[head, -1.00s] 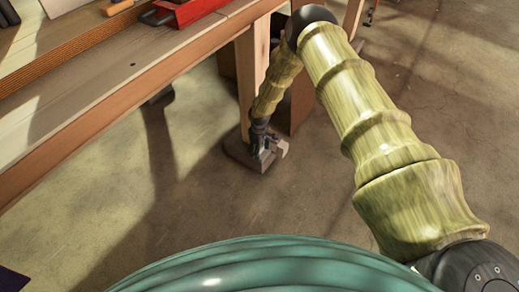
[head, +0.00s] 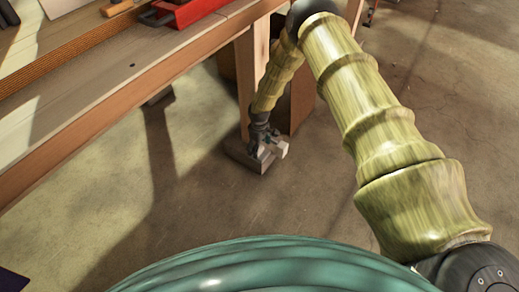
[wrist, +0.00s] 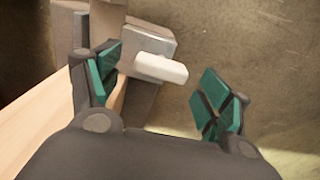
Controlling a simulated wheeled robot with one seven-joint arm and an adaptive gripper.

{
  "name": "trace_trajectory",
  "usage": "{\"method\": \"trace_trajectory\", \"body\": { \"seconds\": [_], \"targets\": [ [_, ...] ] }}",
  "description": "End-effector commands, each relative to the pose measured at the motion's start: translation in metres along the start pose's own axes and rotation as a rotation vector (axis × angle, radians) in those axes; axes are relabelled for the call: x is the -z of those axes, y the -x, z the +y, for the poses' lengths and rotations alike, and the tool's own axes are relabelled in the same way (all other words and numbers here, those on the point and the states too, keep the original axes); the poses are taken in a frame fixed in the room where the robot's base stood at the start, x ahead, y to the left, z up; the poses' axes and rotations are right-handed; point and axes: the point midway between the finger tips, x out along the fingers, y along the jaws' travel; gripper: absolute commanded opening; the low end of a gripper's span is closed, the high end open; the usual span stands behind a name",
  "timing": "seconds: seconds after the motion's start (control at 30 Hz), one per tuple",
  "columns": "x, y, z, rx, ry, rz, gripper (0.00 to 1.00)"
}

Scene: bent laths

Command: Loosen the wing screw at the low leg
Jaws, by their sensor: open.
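The wing screw shows as a pale, rounded bar (wrist: 160,68) in the wrist view, in front of a grey block (wrist: 148,45). In the head view its pale end (head: 281,149) sticks out at the foot of the wooden bench leg (head: 245,80). My gripper (wrist: 165,82) is open, with green pads on both sides of the bar. The bar lies between the fingers but nearer the left one, with a wider gap to the right. No pad visibly touches it. In the head view my gripper (head: 264,143) is small and partly hides the block.
The wooden bench (head: 90,115) runs along the left, with a red tool (head: 190,10) on top. A brown board (head: 302,100) stands behind my forearm. The concrete floor (head: 200,210) to the front and right is clear.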

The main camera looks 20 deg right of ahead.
Motion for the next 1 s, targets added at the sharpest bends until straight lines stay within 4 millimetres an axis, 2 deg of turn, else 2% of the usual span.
{"method": "trace_trajectory", "body": {
  "seconds": [0.3, 0.53, 0.73, 1.0],
  "targets": [
    [0.001, 0.051, 0.001, -0.001, 0.000, 0.002, 0.79],
    [0.001, 0.082, 0.001, -0.001, -0.001, 0.001, 0.79],
    [0.000, 0.095, 0.001, 0.000, -0.001, 0.000, 0.79],
    [0.000, 0.097, 0.001, 0.000, -0.001, 0.000, 0.79]
  ]
}}
